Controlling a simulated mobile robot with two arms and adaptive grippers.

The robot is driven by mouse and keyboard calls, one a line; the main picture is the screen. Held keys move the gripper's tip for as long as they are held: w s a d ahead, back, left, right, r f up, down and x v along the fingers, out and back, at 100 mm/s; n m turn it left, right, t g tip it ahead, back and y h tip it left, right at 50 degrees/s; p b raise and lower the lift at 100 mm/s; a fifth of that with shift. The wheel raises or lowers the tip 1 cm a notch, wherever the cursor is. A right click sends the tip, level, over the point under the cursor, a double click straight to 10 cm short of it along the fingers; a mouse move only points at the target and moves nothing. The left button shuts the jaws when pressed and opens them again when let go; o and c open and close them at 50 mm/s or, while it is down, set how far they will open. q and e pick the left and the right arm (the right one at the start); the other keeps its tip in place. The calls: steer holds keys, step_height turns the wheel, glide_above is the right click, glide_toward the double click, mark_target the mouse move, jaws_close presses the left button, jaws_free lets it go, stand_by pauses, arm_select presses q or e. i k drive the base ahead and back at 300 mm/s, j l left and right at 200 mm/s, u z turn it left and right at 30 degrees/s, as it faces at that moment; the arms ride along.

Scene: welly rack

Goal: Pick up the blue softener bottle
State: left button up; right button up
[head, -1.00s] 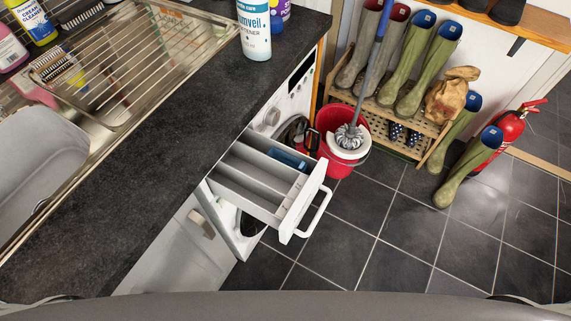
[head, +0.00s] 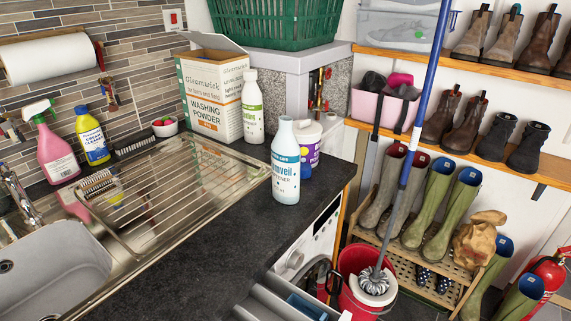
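The softener bottle (head: 286,178) stands upright on the dark worktop (head: 232,232), near its right-hand edge. Neither of my grippers shows in the head view, and nothing is touching the bottle.
A washing powder box (head: 213,105) and a white-and-green bottle (head: 252,108) stand behind the softener. The sink drainer (head: 170,185) lies to the left. Below the worktop edge, an open drawer (head: 262,303) juts out near a red mop bucket (head: 352,262).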

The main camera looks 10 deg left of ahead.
mark_target(286, 151)
steer(key=i+l+u, duration=0.15)
steer(key=l, duration=0.2)
steer(key=i+l+u, duration=0.1)
steer(key=i+l, duration=0.15)
steer(key=i+l+u, duration=0.15)
steer(key=l, duration=0.3)
steer(key=i+l+u, duration=0.1)
steer(key=l, duration=0.25)
steer(key=i+l+u, duration=0.15)
steer(key=l, duration=0.25)
